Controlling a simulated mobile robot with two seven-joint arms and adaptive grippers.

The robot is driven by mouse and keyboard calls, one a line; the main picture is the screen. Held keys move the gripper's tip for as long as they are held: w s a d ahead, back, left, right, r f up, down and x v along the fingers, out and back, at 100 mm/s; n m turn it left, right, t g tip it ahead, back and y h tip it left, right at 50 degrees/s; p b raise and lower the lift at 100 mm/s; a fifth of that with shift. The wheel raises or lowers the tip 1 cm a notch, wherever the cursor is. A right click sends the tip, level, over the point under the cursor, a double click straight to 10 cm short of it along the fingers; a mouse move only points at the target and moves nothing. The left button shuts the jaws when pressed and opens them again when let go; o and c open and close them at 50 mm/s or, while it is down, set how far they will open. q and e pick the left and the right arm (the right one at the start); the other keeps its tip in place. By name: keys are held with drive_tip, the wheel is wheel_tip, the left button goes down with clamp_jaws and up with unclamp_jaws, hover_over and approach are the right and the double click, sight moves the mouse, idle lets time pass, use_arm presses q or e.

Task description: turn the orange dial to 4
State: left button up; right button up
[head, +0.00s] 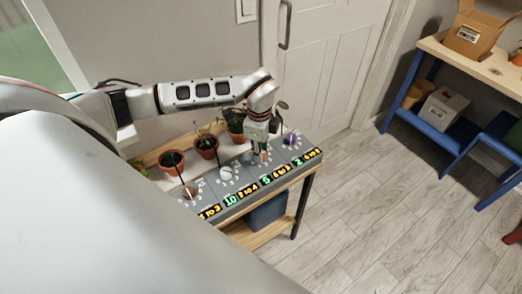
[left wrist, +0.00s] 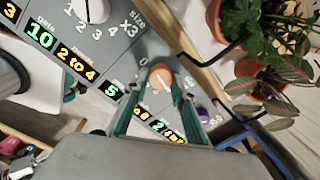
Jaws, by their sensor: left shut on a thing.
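The orange dial (left wrist: 160,75) sits on a grey control panel (head: 210,200), with a pale pointer line on its face. My left gripper (left wrist: 158,88) is shut on it, one teal finger on each side. In the head view the left gripper (head: 262,152) reaches down onto the panel and mostly hides the dial. A 0 shows beside the dial in the wrist view; its other scale numbers are hidden or too small to read. A green display near it reads 5. My right gripper is not in view.
A white dial (head: 226,173) and a purple dial (head: 290,139) flank the orange one; a brownish dial (head: 190,192) is further left. Potted plants (head: 205,146) stand close behind the panel. A blue workbench (head: 455,110) is at the right, with open floor between.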

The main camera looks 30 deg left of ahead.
use_arm(q)
drive_tip(key=o, duration=1.1)
drive_tip(key=r, duration=1.2)
drive_tip(key=shift+s+d, duration=0.1)
drive_tip(key=shift+s, duration=0.3)
